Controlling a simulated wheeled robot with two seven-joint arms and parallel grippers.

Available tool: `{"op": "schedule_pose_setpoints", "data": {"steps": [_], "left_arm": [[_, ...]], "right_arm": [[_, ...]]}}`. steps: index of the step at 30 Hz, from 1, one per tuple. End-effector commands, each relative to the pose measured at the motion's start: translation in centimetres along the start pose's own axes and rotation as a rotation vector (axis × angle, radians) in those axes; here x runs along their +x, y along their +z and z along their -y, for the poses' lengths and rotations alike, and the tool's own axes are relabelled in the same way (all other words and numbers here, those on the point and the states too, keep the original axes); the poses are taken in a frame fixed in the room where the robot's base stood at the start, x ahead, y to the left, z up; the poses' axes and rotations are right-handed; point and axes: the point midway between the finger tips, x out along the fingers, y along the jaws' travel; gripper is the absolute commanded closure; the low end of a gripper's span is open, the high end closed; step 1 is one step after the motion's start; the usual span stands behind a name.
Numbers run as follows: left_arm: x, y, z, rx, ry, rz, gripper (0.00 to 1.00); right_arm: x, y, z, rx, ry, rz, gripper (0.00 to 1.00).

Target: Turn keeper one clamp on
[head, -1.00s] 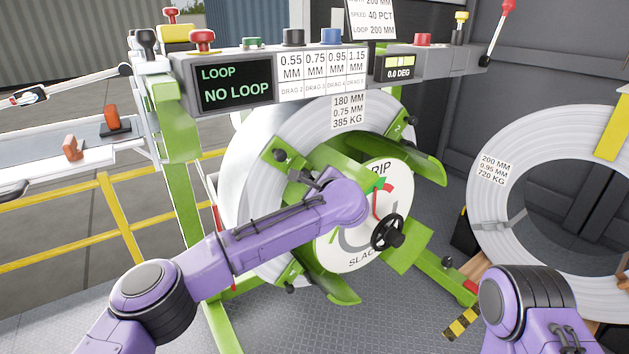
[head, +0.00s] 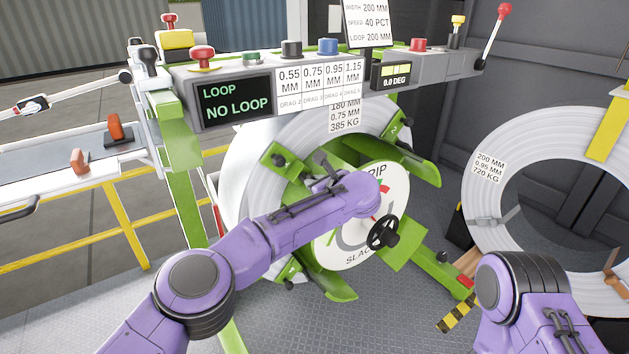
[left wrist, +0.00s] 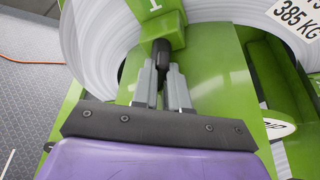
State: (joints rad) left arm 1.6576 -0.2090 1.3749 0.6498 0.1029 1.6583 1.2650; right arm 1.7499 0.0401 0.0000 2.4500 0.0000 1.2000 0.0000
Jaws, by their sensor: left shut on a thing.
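Keeper one is a green block marked "1" (left wrist: 166,24) against the white coil in the left wrist view. Its black clamp handle (left wrist: 160,54) points down between the fingers. My left gripper (left wrist: 163,78) is shut on this handle. In the head view my left arm reaches across the green reel hub, and its wrist partly covers the round RIP/SLACK dial (head: 345,247). The fingers cannot be made out clearly there. My right gripper is out of the picture; only part of my right arm shows at the lower right.
The control console (head: 420,68) overhangs the coil (head: 240,190); its screen (head: 233,99) reads NO LOOP. A black handwheel (head: 383,232) sits on the dial. Keeper two (head: 394,132) is at the upper right. A second coil (head: 483,190) stands at the right. Yellow rails (head: 122,221) are at the left.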

Motion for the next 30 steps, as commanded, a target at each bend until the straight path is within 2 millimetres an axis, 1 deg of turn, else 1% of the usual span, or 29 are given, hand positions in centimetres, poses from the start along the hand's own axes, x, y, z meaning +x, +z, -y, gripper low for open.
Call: {"op": "schedule_pose_setpoints", "data": {"steps": [15,16,18,26,29,30], "left_arm": [[-0.02,-0.13,0.05,0.023,0.008,-0.002,1.00],[-0.02,-0.13,0.05,0.023,0.008,-0.002,0.80],[-0.02,-0.12,0.05,0.023,0.008,-0.002,0.61],[-0.01,-0.06,0.05,0.022,0.008,-0.001,0.61],[-0.45,0.03,0.11,0.022,0.006,0.001,0.61],[-0.94,0.08,0.16,0.021,0.005,0.001,0.61]], "right_arm": [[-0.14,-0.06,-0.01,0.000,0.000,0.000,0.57],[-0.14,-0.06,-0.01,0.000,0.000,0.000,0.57],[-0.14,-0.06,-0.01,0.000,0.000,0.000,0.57],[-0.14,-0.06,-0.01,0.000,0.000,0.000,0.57],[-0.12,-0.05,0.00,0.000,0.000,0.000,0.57],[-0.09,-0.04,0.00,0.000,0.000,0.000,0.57]]}}
